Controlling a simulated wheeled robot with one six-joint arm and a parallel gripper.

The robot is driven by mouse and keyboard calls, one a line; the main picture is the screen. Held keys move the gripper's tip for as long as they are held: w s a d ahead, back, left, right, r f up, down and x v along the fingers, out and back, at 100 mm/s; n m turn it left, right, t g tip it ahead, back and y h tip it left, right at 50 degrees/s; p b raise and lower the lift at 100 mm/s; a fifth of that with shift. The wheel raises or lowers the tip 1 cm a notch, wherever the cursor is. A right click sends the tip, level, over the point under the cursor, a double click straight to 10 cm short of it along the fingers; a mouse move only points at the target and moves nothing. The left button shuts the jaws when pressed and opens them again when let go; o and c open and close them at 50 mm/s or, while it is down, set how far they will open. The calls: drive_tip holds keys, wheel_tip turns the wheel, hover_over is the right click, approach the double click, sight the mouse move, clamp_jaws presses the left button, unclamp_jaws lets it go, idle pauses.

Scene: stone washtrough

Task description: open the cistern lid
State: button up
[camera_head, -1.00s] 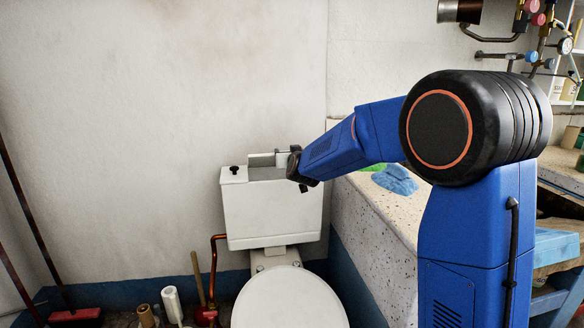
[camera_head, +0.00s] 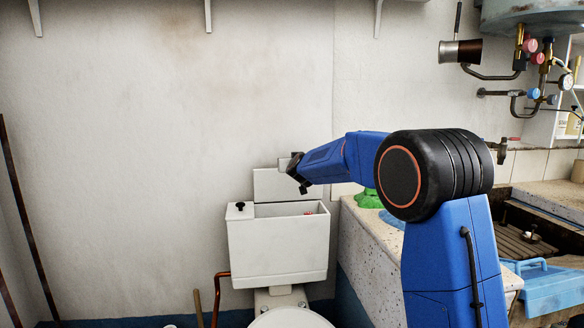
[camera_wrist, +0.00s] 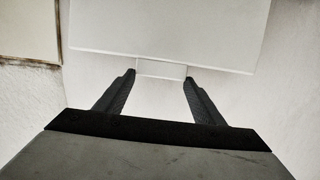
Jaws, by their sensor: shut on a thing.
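The white cistern (camera_head: 278,252) stands against the wall with its top open. Its lid (camera_head: 272,186) is raised and stands nearly upright at the back of the cistern. My gripper (camera_head: 290,168) is at the lid's upper right edge. In the wrist view the lid (camera_wrist: 170,25) fills the top, and a small white tab (camera_wrist: 161,69) on its edge sits between the two fingertips of my gripper (camera_wrist: 160,76). My gripper is shut on this tab. A small red thing (camera_head: 307,212) shows inside the cistern.
A black knob (camera_head: 240,206) is on the cistern's left top corner. A speckled stone trough (camera_head: 368,240) with green and blue cloths stands close on the right. A copper pipe (camera_head: 218,290) runs at the lower left.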

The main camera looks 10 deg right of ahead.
drive_tip(key=shift+w+a+r, duration=0.25)
drive_tip(key=shift+a+r, duration=0.1)
drive_tip(key=shift+a, duration=0.1)
drive_tip(key=o, duration=1.2)
drive_tip(key=shift+c, duration=0.2)
drive_tip(key=o, duration=0.4)
drive_tip(key=shift+a, duration=0.15)
drive_tip(key=shift+c, duration=0.2)
drive_tip(key=shift+w+d+f, duration=0.1)
drive_tip(key=shift+w+d, duration=0.1)
drive_tip(key=shift+d, duration=0.15)
drive_tip(key=s+r, duration=0.2)
drive_tip(key=s, duration=1.5)
drive_tip(key=shift+s+r, duration=0.2)
drive_tip(key=shift+a, duration=0.1)
